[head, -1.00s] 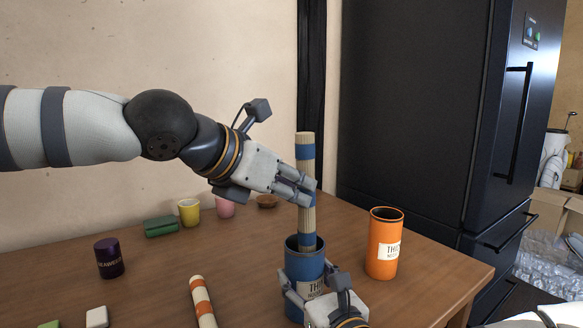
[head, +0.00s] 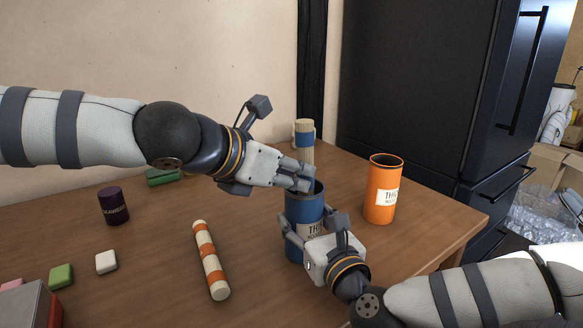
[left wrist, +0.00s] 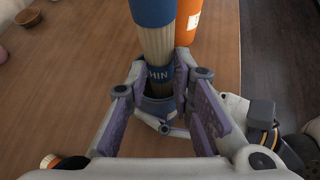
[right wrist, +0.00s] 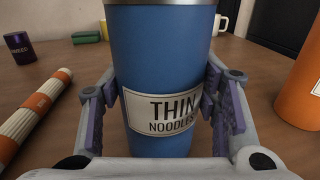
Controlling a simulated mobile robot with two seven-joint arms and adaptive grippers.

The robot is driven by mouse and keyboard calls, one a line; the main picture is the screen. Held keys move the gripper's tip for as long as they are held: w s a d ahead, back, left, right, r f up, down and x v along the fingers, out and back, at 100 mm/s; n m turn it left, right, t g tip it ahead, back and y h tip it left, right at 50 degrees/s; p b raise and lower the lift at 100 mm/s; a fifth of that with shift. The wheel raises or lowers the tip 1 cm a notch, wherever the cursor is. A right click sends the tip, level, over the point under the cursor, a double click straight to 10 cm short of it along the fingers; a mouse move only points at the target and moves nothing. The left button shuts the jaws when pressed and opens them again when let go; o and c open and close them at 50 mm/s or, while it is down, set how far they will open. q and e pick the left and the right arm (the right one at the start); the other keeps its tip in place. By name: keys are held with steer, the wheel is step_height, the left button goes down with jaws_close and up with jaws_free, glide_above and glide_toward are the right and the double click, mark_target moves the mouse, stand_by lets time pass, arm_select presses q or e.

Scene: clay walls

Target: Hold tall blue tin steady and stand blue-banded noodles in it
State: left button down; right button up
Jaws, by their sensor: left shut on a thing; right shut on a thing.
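The tall blue tin (head: 296,210), labelled "THIN NOODLES", stands upright on the table. My right gripper (head: 303,236) is shut around its body; the right wrist view shows the tin (right wrist: 165,60) between both fingers. The blue-banded noodles (head: 305,155), a pale upright bundle, stand with their lower part inside the tin's mouth. My left gripper (head: 306,181) is shut on the bundle just above the rim. The left wrist view shows the noodles (left wrist: 157,45) running down between the fingers into the tin (left wrist: 160,104). The bundle's lower end is hidden.
An orange tin (head: 381,200) stands right of the blue tin. Orange-banded noodles (head: 205,245) lie to the left. A purple tin (head: 113,207), a green box (head: 163,177), a white block (head: 106,262) and a green block (head: 60,276) are farther left. A dark fridge (head: 430,90) stands behind.

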arm_select(q)
steer(key=c, duration=1.3)
jaws_free()
steer(key=v, duration=1.2)
arm_select(e)
steer(key=o, duration=1.2)
